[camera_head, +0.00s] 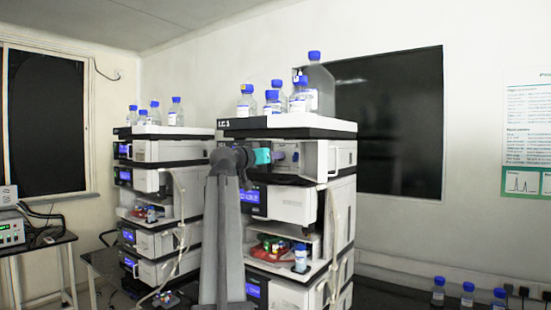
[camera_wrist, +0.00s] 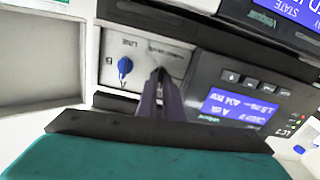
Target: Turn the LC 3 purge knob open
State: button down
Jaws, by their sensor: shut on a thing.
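The LC 3 stack (camera_head: 340,128) stands in the middle of the head view. My gripper (camera_head: 279,155) reaches the pump module near its top. In the wrist view my gripper (camera_wrist: 161,74) has its dark fingers close together at the pale front panel (camera_wrist: 142,48). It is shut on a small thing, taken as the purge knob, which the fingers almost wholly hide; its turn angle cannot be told.
A lit blue display (camera_wrist: 238,106) with buttons is right of the fingers in the wrist view. Bottles (camera_head: 300,95) stand on the LC 3 top tray. A second instrument stack (camera_head: 172,150) stands to the left. A white tube (camera_head: 328,215) hangs down the LC 3 front.

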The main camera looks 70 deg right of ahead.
jog(key=n, duration=0.4)
jog(key=shift+n, duration=0.4)
jog(key=shift+w+f+n+p, duration=0.1)
jog(key=shift+n+p, duration=0.85)
jog(key=shift+n, duration=2.1)
jog(key=shift+f+n+p, duration=0.1)
jog(key=shift+n+p, duration=0.8)
jog(key=shift+n, duration=2.15)
jog(key=c, duration=1.9)
grip_release()
jog(key=shift+a, duration=0.1)
jog(key=b+v, duration=0.4)
jog(key=v, duration=0.9)
jog(key=shift+a, duration=0.3)
